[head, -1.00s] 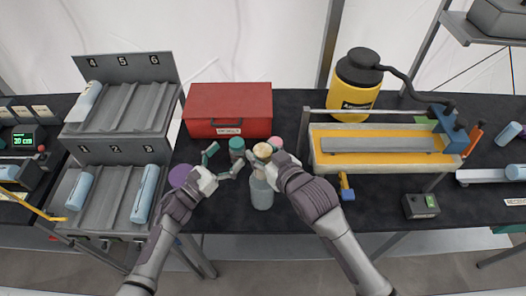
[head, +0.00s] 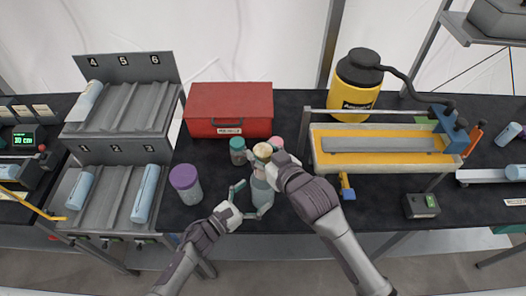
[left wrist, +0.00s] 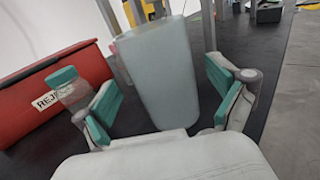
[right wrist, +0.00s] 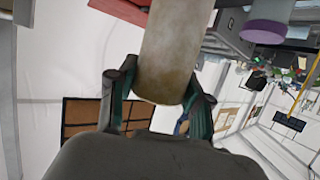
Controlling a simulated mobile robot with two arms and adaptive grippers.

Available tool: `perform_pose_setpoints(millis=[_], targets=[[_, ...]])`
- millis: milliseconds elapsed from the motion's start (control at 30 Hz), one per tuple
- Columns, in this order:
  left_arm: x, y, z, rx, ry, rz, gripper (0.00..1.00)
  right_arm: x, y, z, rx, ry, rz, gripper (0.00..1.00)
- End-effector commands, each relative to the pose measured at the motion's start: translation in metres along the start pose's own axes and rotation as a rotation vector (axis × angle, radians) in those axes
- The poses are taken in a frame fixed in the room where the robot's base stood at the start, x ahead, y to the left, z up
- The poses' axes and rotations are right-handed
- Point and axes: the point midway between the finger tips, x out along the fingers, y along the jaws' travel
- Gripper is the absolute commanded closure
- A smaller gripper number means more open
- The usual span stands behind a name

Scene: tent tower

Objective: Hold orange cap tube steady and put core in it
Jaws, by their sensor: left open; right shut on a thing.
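The tube (head: 261,193) is a pale blue-grey cylinder standing on the dark bench; its orange cap is not visible on it. My left gripper (head: 249,200) is open at the tube's lower left. In the left wrist view the tube (left wrist: 165,85) stands between the two spread fingers, with gaps on both sides. My right gripper (head: 271,163) is shut on the core (head: 262,150), a tan cylinder held at the tube's top. The right wrist view shows the core (right wrist: 170,50) between the fingers. Whether the core's lower end is inside the tube is hidden.
A teal-capped jar (head: 238,150) and a pink-topped item (head: 276,142) stand close behind. A purple-capped jar (head: 186,184) is to the left. A red box (head: 229,108) is behind and a yellow-bedded tray (head: 385,145) to the right. The bench front is clear.

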Motion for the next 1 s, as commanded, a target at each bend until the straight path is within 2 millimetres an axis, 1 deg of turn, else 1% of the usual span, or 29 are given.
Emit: perform_pose_setpoints(millis=[33, 200, 400, 600, 867, 967, 1000], targets=[[0.009, 0.0, 0.001, -0.001, -0.002, 0.0, 0.04, 0.0, 0.0, -0.001, 0.0, 0.002, 0.0, 0.92], [0.034, 0.0, 0.001, 0.0, -0.002, 0.0, 0.04, 0.0, 0.0, -0.001, 0.0, 0.002, 0.0, 0.92], [0.054, 0.001, 0.001, -0.001, -0.002, 0.001, 0.04, 0.0, 0.0, -0.001, 0.0, 0.002, 0.0, 0.92], [0.062, 0.0, 0.001, 0.0, -0.001, 0.001, 0.04, 0.0, 0.0, -0.001, 0.0, 0.002, 0.0, 0.92], [0.063, 0.0, 0.001, 0.0, -0.001, 0.0, 0.04, 0.0, 0.0, -0.001, 0.0, 0.002, 0.0, 0.92], [0.063, 0.0, 0.001, -0.001, -0.001, 0.0, 0.19, 0.0, 0.0, -0.001, 0.0, 0.002, 0.0, 0.92], [0.063, 0.0, 0.001, -0.001, -0.001, 0.0, 0.26, 0.0, 0.0, -0.001, 0.0, 0.002, 0.0, 0.92]])
